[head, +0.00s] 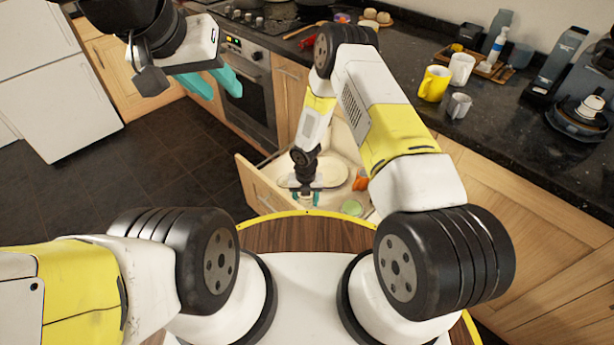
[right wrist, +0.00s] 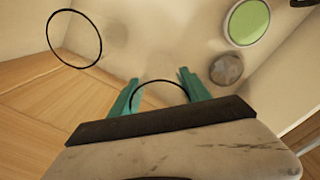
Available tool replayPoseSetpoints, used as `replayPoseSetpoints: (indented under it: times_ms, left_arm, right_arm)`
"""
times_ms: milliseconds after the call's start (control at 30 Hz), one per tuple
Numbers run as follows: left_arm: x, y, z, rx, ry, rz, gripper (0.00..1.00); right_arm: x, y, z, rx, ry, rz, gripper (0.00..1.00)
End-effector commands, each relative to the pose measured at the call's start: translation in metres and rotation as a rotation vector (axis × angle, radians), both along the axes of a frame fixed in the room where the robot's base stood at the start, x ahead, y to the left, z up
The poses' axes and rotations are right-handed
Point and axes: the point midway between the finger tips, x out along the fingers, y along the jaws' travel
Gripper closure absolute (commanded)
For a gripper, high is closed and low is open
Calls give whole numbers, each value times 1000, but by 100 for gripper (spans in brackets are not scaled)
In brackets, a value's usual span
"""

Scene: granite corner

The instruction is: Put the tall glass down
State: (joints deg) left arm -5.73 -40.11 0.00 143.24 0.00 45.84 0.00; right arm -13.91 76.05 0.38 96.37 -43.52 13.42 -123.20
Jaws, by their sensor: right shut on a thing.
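My right gripper (head: 304,194) reaches down into an open drawer (head: 258,184) in front of me. In the right wrist view, its teal fingers (right wrist: 158,88) stand on either side of a clear glass with a thin dark rim (right wrist: 160,82), which I take as the tall glass. The gripper is shut on it. The glass's lower part is hidden by the gripper, and I cannot tell whether it touches the drawer floor. A second clear, dark-rimmed round glass (right wrist: 100,46) is to the left, apart from it. My left gripper (head: 214,84) is open and empty, above the dark floor.
A pale oval dish (head: 333,174), an orange item (head: 361,180) and a green-topped round thing (head: 352,208) are in the drawer. A small brownish round thing (right wrist: 227,69) lies near the right finger. A yellow mug (head: 434,83) and other cups stand on the dark counter.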

Motion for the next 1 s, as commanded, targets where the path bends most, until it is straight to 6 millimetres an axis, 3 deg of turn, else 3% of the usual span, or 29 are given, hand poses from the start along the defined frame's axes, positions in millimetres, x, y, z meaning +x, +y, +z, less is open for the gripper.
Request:
replayPoseSetpoints:
  times_ms: [233,567,600,700,1000]
  left_arm:
    - [0,0,0,0,0,0,64]
    - [0,0,0,0,0,0,64]
    - [0,0,0,0,0,0,64]
    - [0,0,0,0,0,0,64]
    - [0,0,0,0,0,0,64]
  right_arm:
    - [0,0,-32,0,0,-1,96]
    - [0,0,-35,1,0,-2,96]
    - [0,0,-36,1,0,-2,43]
    - [0,0,-35,0,0,-2,23]
    - [0,0,-35,0,0,-2,23]
